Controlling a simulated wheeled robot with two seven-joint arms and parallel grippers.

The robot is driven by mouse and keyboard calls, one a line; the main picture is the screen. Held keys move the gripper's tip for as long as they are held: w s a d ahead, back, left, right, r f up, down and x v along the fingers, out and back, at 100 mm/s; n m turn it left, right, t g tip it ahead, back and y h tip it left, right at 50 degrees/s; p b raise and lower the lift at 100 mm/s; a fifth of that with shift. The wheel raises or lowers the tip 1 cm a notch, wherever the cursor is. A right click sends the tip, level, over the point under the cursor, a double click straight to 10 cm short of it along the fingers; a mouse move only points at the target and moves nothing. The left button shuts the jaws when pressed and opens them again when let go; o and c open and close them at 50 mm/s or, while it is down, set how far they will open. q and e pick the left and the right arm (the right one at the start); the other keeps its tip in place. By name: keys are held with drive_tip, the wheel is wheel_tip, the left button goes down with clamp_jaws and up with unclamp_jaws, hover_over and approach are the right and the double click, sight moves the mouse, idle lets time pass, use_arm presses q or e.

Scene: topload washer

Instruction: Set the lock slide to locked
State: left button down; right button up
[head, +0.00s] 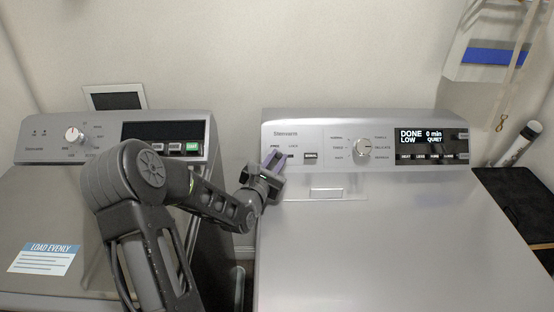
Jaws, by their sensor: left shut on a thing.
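The right-hand washer's silver control panel (330,135) carries the lock slide at its left end, under two small labels; the right one appears to read LOCK. A short dark part of the slide's slot (290,156) shows just right of my fingertips. My right gripper is not in view.
Right of the slide are a small button (310,155), a round dial (363,148) and a display (432,136) reading DONE, 0 min, LOW, QUIET. A second machine (60,150) stands at left behind my left arm. The right washer's lid (400,240) is closed and clear.

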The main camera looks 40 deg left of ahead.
use_arm(q)
drive_tip(key=shift+f, duration=0.1)
idle(0.8)
drive_tip(key=shift+w+d, duration=0.25)
drive_tip(key=shift+d, duration=0.1)
drive_tip(key=shift+w+d+b, duration=0.55)
drive_tip(key=shift+w+d, duration=0.35)
drive_tip(key=shift+d, duration=0.2)
drive_tip(key=c, duration=1.3)
unclamp_jaws()
drive_tip(key=shift+w, duration=0.1)
